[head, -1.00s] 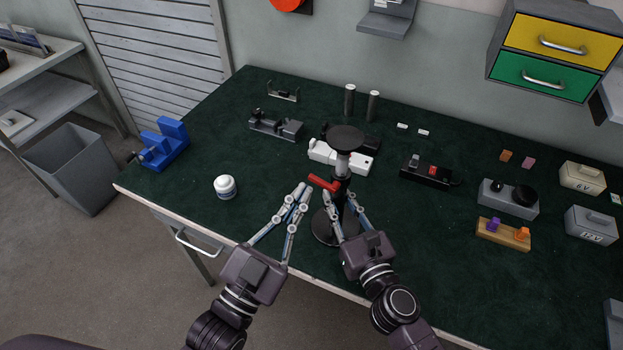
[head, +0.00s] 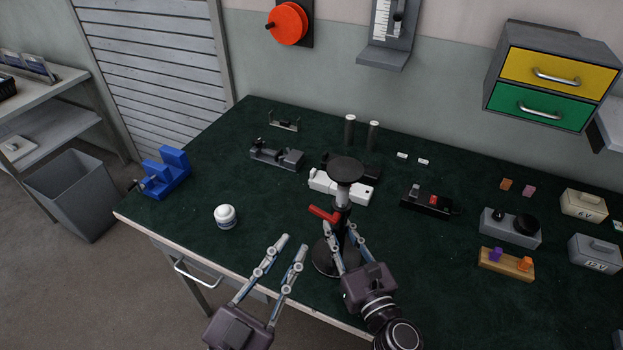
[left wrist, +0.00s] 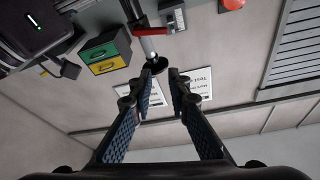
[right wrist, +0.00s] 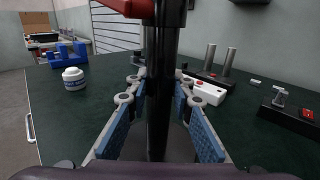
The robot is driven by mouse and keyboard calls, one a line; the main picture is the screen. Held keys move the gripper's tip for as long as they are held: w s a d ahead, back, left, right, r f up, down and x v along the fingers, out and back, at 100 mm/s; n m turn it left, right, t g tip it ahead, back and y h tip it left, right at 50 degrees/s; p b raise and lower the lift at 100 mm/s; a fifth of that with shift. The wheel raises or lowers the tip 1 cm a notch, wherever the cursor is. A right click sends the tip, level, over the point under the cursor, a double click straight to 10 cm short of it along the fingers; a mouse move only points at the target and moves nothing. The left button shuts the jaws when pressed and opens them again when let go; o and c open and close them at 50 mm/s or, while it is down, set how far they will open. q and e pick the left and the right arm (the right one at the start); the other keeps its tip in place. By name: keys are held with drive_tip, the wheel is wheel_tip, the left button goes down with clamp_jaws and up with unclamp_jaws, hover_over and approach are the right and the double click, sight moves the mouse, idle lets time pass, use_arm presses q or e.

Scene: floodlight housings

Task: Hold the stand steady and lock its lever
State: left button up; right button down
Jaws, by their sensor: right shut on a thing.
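The stand has a round black top (head: 346,169), a pale upper post, a dark lower column (right wrist: 161,100) and a round black base (head: 326,262). A red lever (head: 323,215) sticks out to the left from its column; the lever also shows in the left wrist view (left wrist: 150,31). The stand is upright on the bench. My right gripper (head: 345,232) is shut on the dark column below the lever, one finger on each side. My left gripper (head: 294,243) is open and empty, left of the stand, apart from the lever.
A white jar (head: 225,217) stands left of my left gripper. A white box (head: 342,190) lies behind the stand, and a black box with a red switch (head: 431,199) lies to its right. The green bench top (head: 190,222) is bare around the jar.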

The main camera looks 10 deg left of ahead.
sight(322, 216)
use_arm(q)
drive_tip(key=o, duration=0.5)
drive_tip(key=shift+s+d+f+n+g+y, duration=0.3)
drive_tip(key=shift+s+g+y, duration=0.25)
drive_tip(key=shift+y, duration=0.15)
drive_tip(key=o, duration=0.6)
drive_tip(key=shift+s+a+f+g+y, duration=0.15)
drive_tip(key=shift+s+f+g+y, duration=0.35)
drive_tip(key=shift+g+y, duration=0.3)
drive_tip(key=shift+o, duration=0.2)
drive_tip(key=shift+n, duration=0.3)
drive_tip(key=x, duration=1.1)
drive_tip(key=shift+w, duration=0.3)
drive_tip(key=shift+c, duration=0.5)
